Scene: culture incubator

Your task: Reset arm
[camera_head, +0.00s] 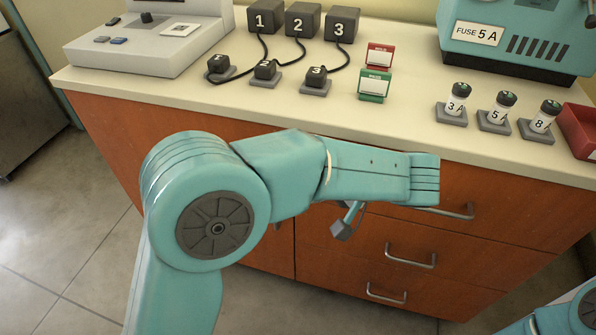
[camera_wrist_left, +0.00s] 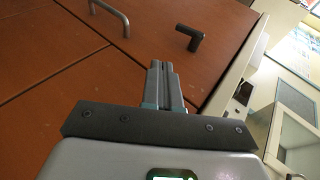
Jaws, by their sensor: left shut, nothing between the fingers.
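My left arm comes in from the left in the head view and reaches across in front of the orange cabinet (camera_head: 335,265), below the counter edge. In the left wrist view my left gripper (camera_wrist_left: 162,66) has its two grey fingers together, with nothing between them. It points toward the cabinet front and its handles. In the head view the arm mostly hides the gripper; a small grey and teal part shows below the forearm. A teal piece of my right arm shows at the lower right corner, and its gripper is out of view.
The cream counter (camera_head: 400,120) holds black blocks 1 (camera_head: 264,21), 2 (camera_head: 300,20) and 3 (camera_head: 340,24) with cabled plugs, red (camera_head: 380,56) and green (camera_head: 375,85) card holders, several numbered vials and a teal machine (camera_head: 515,45). Drawer handles (camera_head: 410,258) stick out from the cabinet.

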